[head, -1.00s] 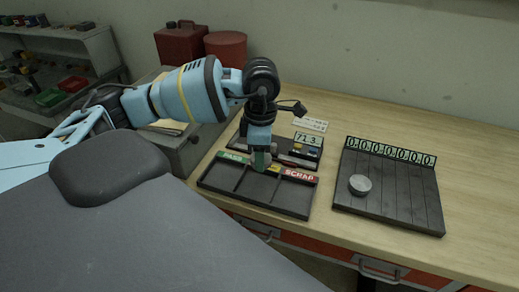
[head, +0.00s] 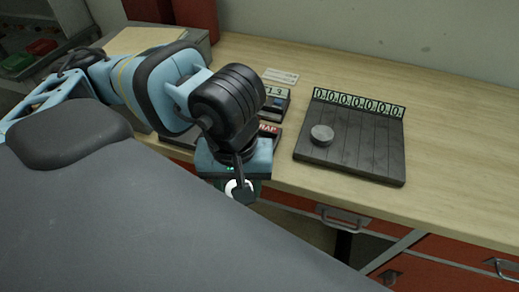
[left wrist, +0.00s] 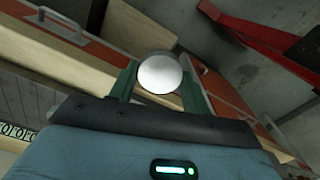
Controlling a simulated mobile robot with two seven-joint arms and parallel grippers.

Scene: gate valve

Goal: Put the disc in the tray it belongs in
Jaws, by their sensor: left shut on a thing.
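My left gripper (left wrist: 157,80) is shut on a pale metallic disc (left wrist: 160,73), which sits between its green fingers in the left wrist view. In the head view the gripper (head: 237,184) is in front of the bench edge, and a dark part of my wrist partly covers the disc. The sorting tray is mostly hidden behind my left arm. A piece of its red scrap label (head: 268,128) shows, and its other compartments cannot be made out. My right gripper is not in view.
A grooved dark board (head: 375,160) with a row of zeros stands to the right on the bench, with another grey disc (head: 322,135) on it. The bench (head: 450,150) is clear at the right. Red drawers (head: 300,207) lie below.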

